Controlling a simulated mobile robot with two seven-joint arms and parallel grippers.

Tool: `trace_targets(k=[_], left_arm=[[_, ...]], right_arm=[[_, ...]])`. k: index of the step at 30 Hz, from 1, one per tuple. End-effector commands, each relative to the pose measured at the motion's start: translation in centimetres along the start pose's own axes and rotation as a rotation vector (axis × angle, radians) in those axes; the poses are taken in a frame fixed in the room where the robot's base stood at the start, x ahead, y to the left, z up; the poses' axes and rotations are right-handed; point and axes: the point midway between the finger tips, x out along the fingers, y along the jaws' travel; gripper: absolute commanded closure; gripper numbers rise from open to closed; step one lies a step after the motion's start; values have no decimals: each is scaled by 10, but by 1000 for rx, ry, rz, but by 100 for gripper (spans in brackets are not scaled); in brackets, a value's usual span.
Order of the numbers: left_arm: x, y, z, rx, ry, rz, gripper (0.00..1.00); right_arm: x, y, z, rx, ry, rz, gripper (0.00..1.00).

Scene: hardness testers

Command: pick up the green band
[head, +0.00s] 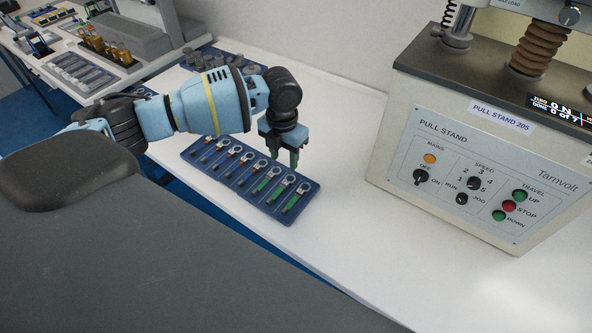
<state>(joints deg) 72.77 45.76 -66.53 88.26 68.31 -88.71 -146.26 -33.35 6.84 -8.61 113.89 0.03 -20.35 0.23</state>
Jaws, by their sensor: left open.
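A blue tray (205,165) lies on the white bench, with several slim pieces in its slots, each with a ring at its far end. Those at the left carry orange bands; those at the right carry green bands, such as the green band (292,200) on the rightmost piece and the green band (277,190) beside it. My left gripper (285,160) points down over the far right part of the tray. Its fingers are apart with nothing seen between them. I cannot tell its exact height above the pieces. My right gripper is out of view.
A pull stand (470,165) with a control panel stands to the right. Behind my left arm is another blue tray (222,56) with grey parts. More equipment (120,40) stands at the far left. The bench between tray and pull stand is clear.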

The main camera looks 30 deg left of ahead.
Motion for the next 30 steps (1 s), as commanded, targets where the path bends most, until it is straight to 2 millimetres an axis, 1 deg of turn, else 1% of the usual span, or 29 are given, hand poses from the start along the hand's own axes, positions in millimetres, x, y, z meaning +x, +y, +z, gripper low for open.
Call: trace_targets(k=[6, 8, 13, 20, 26, 30], left_arm=[[3, 0, 0, 2, 2, 0, 56], [7, 0, 0, 2, 3, 0, 56], [24, 0, -1, 0, 4, 0, 56], [31, -2, -2, 1, 1, 1, 56], [56, -8, -7, 1, 1, 1, 56], [74, -7, -7, -1, 2, 0, 56]], right_arm=[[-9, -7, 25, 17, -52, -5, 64], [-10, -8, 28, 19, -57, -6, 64], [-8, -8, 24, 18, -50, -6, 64], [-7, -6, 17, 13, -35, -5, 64], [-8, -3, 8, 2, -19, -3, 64], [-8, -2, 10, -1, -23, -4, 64]])
